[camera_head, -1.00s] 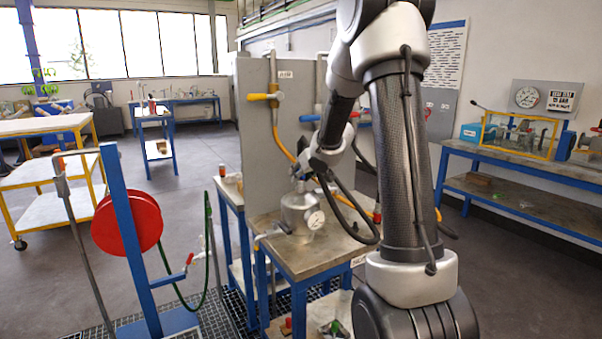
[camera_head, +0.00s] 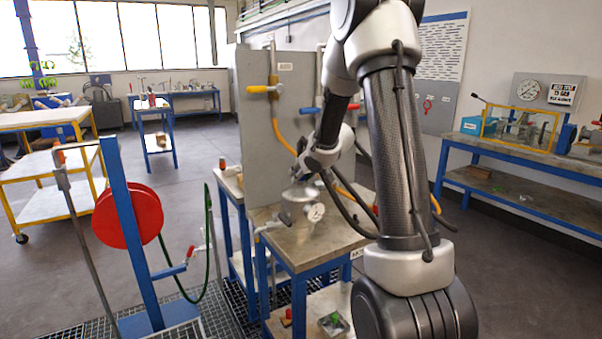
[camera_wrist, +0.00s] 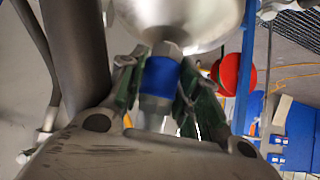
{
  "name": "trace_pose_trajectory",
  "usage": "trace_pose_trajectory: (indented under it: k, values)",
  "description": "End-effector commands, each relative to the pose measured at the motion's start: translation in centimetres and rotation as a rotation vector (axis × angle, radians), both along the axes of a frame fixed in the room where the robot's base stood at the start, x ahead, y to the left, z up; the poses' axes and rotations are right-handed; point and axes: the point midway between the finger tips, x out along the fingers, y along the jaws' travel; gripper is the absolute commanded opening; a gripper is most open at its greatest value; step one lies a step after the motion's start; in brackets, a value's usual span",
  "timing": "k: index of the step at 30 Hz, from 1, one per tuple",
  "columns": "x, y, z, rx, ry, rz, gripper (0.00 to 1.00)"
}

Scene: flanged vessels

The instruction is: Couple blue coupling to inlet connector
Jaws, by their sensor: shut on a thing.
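The blue coupling (camera_wrist: 161,74) is between the two fingers of my gripper (camera_wrist: 158,82) in the wrist view. Metal hex fittings show just above and below its blue band. My gripper is shut on it, with a dark green-sided finger on each side. A rounded silver vessel (camera_wrist: 185,18) is close beyond the coupling; whether they are joined I cannot tell. In the head view my gripper (camera_head: 305,176) is at the silver vessel (camera_head: 300,194) over the bench, and the coupling is hidden. I cannot identify the inlet connector surely.
A dial gauge (camera_head: 315,212) is beside the vessel above the metal bench top (camera_head: 330,240). A grey upright panel (camera_head: 255,130) with yellow and blue valve handles stands behind. A red hose reel (camera_head: 128,217) on a blue post stands to the left.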

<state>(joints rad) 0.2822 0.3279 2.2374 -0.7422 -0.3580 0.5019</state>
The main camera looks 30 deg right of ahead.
Motion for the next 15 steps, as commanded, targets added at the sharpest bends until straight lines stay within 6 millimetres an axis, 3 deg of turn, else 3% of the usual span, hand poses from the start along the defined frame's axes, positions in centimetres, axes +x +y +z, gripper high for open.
trace_pose_trajectory:
  k: [2, 3, 7, 15]
  values:
    - [-0.04, 0.01, -0.07, 0.0, 0.002, 0.0, 0.0]
    - [-0.04, 0.01, -0.09, 0.0, 0.002, 0.0, 0.35]
    - [-0.05, 0.01, -0.1, 0.0, 0.003, 0.0, 0.58]
    - [-0.07, 0.01, -0.13, 0.0, 0.004, 0.0, 0.58]
